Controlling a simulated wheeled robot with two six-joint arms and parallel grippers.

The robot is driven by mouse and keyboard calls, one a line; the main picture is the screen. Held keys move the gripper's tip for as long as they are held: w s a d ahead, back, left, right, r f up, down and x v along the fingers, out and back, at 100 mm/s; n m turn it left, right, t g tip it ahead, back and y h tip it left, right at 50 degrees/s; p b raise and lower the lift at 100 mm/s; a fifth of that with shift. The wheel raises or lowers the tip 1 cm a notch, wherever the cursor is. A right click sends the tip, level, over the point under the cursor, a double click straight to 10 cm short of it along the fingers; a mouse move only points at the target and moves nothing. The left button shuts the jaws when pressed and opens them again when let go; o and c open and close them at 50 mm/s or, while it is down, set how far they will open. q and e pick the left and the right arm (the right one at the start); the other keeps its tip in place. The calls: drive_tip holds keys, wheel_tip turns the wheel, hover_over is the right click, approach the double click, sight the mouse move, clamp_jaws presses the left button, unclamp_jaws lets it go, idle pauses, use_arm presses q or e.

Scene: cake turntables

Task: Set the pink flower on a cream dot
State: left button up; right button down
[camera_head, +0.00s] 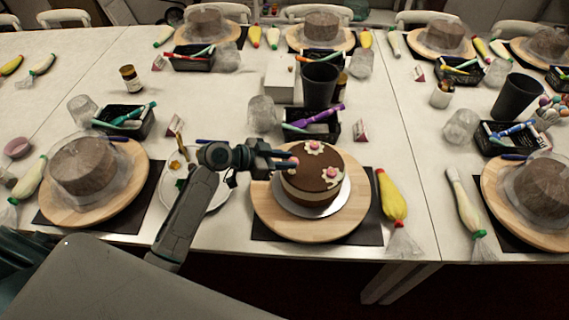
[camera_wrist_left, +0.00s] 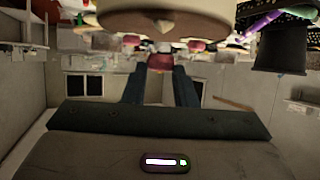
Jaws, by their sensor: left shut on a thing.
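My left gripper (camera_head: 286,161) reaches in over the left edge of the chocolate cake (camera_head: 310,188). It is shut on a small pink flower (camera_head: 294,160), which also shows between the two fingers of the gripper in the left wrist view (camera_wrist_left: 160,62). The cake has a brown top with pink-and-cream decorations, one (camera_head: 314,147) at the back and one (camera_head: 331,172) at the right. The cake stands on a silver disc on a round wooden turntable (camera_head: 275,225). Whether the held flower touches the cake top, I cannot tell. My right gripper is not in view.
A yellow piping bag (camera_head: 392,200) lies right of the turntable. Behind the cake are a black basket (camera_head: 325,132), a dark cup (camera_head: 320,84) and a clear cup (camera_head: 262,114). A white plate (camera_head: 213,201) lies left, partly under my arm. A plastic-covered brown cake (camera_head: 84,167) stands farther left.

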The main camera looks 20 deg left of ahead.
use_arm(q)
wheel_tip(320, 180, down, 3)
drive_tip(key=shift+p, duration=0.9)
drive_tip(key=shift+f, duration=0.25)
drive_tip(key=o, duration=1)
drive_tip(key=shift+c, duration=0.2)
drive_tip(key=a, duration=0.1)
drive_tip(key=b, duration=0.4)
approach(284, 174)
drive_tip(key=shift+s+a+r, duration=0.2)
drive_tip(key=shift+r, duration=0.45)
drive_tip(key=shift+s+a+r, duration=0.2)
drive_tip(key=shift+a+r, duration=0.05)
drive_tip(key=shift+r, duration=0.4)
drive_tip(key=shift+s+a+r, duration=0.2)
drive_tip(key=shift+r, duration=0.4)
